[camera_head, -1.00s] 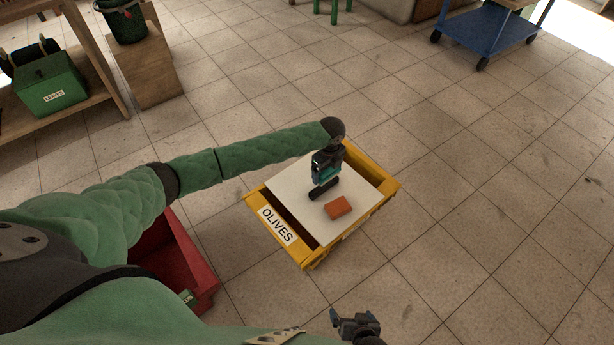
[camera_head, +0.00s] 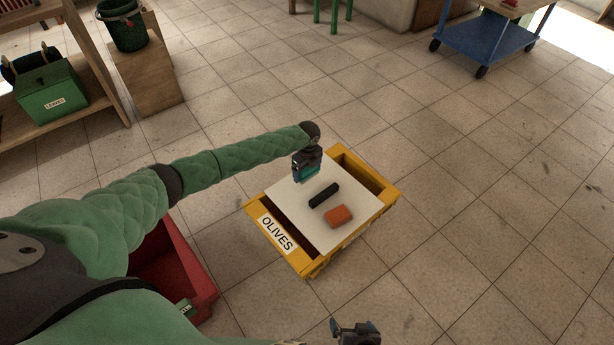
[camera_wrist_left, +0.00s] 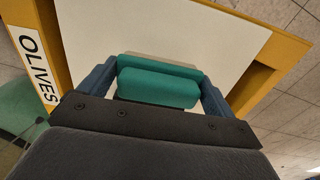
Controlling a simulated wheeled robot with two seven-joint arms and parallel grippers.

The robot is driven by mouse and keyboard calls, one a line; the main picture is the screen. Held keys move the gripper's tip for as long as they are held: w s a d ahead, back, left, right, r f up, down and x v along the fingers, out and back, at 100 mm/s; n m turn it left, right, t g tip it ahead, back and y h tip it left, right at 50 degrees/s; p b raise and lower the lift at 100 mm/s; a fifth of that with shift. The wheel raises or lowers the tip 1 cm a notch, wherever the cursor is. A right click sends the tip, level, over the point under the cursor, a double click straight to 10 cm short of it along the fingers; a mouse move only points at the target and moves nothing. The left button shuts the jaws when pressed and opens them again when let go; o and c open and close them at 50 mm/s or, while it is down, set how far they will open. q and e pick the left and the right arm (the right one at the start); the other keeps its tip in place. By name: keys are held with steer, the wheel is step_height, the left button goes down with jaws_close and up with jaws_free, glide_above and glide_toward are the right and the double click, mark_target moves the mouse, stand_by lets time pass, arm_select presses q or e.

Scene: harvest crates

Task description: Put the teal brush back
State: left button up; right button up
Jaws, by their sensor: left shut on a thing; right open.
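The teal brush (camera_wrist_left: 158,88) is between the fingers of my left gripper (camera_head: 305,176), which is shut on it. In the head view the brush (camera_head: 306,169) is held over the far left part of a white board (camera_head: 290,200) on the yellow OLIVES crate (camera_head: 296,260). Whether the brush touches the board is hard to tell. My right gripper (camera_head: 354,328) is open at the bottom edge of the head view, apart from the crate.
A black bar (camera_head: 324,195) and an orange block (camera_head: 339,216) lie on the board. A red crate (camera_head: 195,272) stands to the left, partly behind my arm. A green LEAVES box (camera_head: 52,90) sits on a shelf. A blue cart (camera_head: 490,38) stands far right. The floor between is clear.

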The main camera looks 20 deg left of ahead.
mark_target(307, 176)
arm_select(q)
steer(key=shift+f, duration=1.8)
steer(key=shift+a, duration=0.1)
steer(key=shift+f, duration=0.1)
steer(key=shift+f, duration=0.3)
steer(key=o, duration=0.8)
steer(key=shift+c, duration=0.2)
steer(key=shift+r, duration=0.15)
steer(key=shift+d+r, duration=0.2)
steer(key=shift+r, duration=3.7)
